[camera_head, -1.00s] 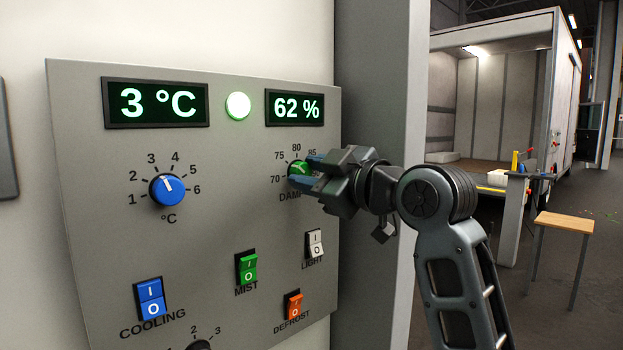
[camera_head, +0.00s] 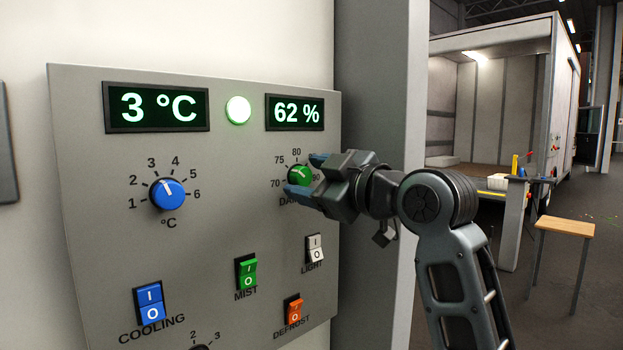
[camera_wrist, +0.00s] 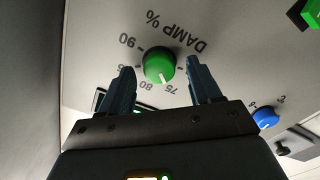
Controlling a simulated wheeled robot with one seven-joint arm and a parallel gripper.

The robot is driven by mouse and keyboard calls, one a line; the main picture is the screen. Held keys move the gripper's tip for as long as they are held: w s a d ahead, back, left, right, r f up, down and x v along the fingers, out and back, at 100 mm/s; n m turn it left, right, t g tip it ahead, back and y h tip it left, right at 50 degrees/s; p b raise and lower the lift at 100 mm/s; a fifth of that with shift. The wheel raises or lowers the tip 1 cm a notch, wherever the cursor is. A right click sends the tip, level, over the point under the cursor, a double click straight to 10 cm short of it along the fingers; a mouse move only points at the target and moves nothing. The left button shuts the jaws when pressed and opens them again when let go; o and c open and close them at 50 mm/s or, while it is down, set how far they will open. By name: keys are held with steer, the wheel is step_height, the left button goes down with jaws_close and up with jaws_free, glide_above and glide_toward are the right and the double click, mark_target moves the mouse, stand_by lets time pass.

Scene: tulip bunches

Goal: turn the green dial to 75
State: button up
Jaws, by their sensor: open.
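The green dial (camera_head: 299,173) sits on the grey panel under the 62 % display, above the word DAMP. It also shows in the wrist view (camera_wrist: 158,63), where the scale is upside down. Its white pointer line is directed at or very near the 75 mark; the exact reading is hard to tell. My gripper (camera_head: 307,174) is open at the dial. In the wrist view my gripper (camera_wrist: 159,67) has one finger on each side of the dial, with a gap to both. My gripper hides part of the scale's right side in the head view.
The panel (camera_head: 100,250) also carries a blue °C dial (camera_head: 167,194), a blue cooling switch (camera_head: 149,301), a green mist switch (camera_head: 246,271), a white light switch (camera_head: 315,248) and an orange defrost switch (camera_head: 294,310). A grey post (camera_head: 375,80) stands right of the panel.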

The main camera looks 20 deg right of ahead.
steer(key=v, duration=0.7)
steer(key=shift+s+b, duration=0.35)
steer(key=shift+b, duration=0.05)
steer(key=shift+d, duration=0.1)
steer(key=s+a+f+m+h, duration=0.1)
steer(key=s+f+m+h, duration=0.2)
steer(key=f, duration=0.6)
steer(key=s+f+m, duration=0.3)
steer(key=s+f, duration=0.2)
steer(key=f, duration=0.3)
steer(key=s+a+f+m+h, duration=0.15)
steer(key=s+f+m, duration=0.3)
steer(key=f, duration=0.45)
steer(key=s+f+g, duration=0.1)
steer(key=s+f, duration=0.2)
steer(key=s, duration=1.2)
steer(key=s+f+g+h+p, duration=0.1)
steer(key=s+f, duration=0.2)
steer(key=s, duration=1.2)
steer(key=shift+f+m, duration=0.2)
steer(key=shift+m, duration=0.25)
